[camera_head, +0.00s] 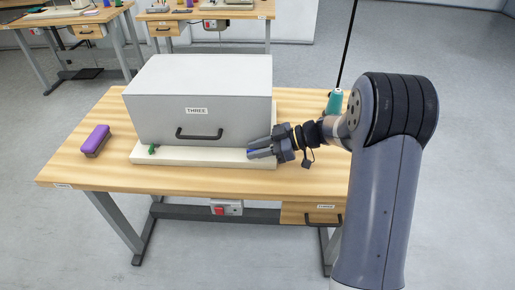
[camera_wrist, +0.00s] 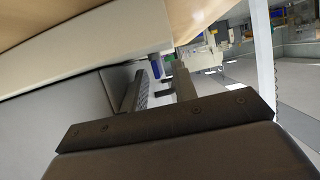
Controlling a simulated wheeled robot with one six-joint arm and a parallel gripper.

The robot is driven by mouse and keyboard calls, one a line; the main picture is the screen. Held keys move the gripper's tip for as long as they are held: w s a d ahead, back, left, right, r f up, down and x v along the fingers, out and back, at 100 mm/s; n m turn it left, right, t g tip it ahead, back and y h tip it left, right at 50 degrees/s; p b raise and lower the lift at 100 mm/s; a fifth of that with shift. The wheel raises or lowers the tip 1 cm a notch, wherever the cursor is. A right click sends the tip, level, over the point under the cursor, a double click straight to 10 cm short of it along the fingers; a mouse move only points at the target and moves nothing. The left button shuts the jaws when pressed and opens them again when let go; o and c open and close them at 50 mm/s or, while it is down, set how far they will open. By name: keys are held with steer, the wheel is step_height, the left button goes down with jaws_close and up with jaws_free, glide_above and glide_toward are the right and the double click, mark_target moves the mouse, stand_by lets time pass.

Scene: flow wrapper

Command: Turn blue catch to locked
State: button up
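The blue catch (camera_head: 250,152) is at the right end of the pale base's front, below the grey cover (camera_head: 160,115) labelled THREE. It is mostly hidden by my gripper (camera_head: 257,147) in the head view. In the wrist view the blue catch (camera_wrist: 156,68) shows small and dark, beyond the gap between the fingertips. My gripper (camera_wrist: 161,80) is open, with its fingers apart near the catch. I cannot tell whether a finger touches it, or which way the catch is turned.
A green catch (camera_head: 152,149) sits at the left of the base's front (camera_head: 200,156). The cover has a dark handle (camera_head: 199,135). A purple brush-like block (camera_head: 95,140) lies at the table's left. A teal bottle (camera_head: 335,101) stands behind my arm.

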steer(key=shift+c, duration=0.4)
jaws_close()
